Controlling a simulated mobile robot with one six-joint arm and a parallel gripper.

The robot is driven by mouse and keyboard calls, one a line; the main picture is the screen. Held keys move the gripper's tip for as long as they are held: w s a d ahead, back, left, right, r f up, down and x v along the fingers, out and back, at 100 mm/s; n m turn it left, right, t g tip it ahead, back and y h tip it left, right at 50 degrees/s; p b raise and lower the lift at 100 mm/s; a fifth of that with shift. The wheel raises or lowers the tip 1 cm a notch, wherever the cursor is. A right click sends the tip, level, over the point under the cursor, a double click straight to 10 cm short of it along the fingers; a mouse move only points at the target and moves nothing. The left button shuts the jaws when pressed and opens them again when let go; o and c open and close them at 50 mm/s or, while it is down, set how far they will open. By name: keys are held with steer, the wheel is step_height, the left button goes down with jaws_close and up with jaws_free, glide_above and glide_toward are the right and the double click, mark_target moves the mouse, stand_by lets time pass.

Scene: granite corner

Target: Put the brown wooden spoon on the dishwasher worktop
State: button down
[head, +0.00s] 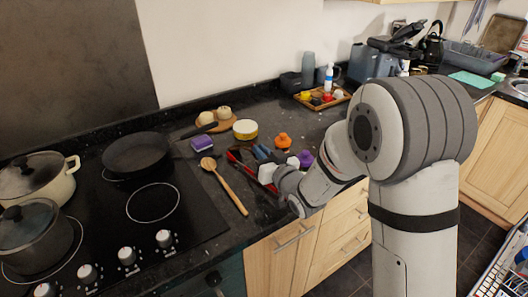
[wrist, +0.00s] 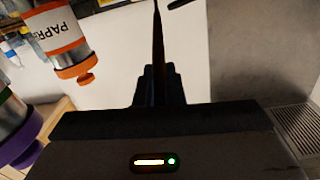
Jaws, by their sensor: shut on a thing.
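The brown wooden spoon (head: 226,186) lies on the dark worktop (head: 262,110) right of the hob, its bowl toward the back and its handle toward the front edge. My gripper (head: 256,165) is low over the worktop, right of the spoon and apparently apart from it. A red and dark thing shows by its jaws. In the wrist view my gripper (wrist: 157,72) is shut on a thin dark thing (wrist: 157,35), seen nearly edge-on; I cannot tell what it is. Which stretch of worktop covers the dishwasher is not clear.
An orange-capped jar (head: 283,141) and a purple-capped jar (head: 305,159) stand close to my gripper. A black pan (head: 136,153) and pots are on the hob at left. A wooden tray (head: 340,99) stands farther back.

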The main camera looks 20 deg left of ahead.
steer(key=shift+s+r, duration=0.1)
steer(key=shift+f+b, duration=0.25)
steer(key=shift+b, duration=0.05)
steer(key=c, duration=1.5)
jaws_free()
steer(key=shift+r, duration=0.1)
steer(key=shift+c, duration=0.2)
steer(key=shift+r, duration=0.1)
steer(key=b+v, duration=0.1)
steer(key=v, duration=1.1)
steer(key=shift+b, duration=0.3)
steer(key=shift+d, duration=0.1)
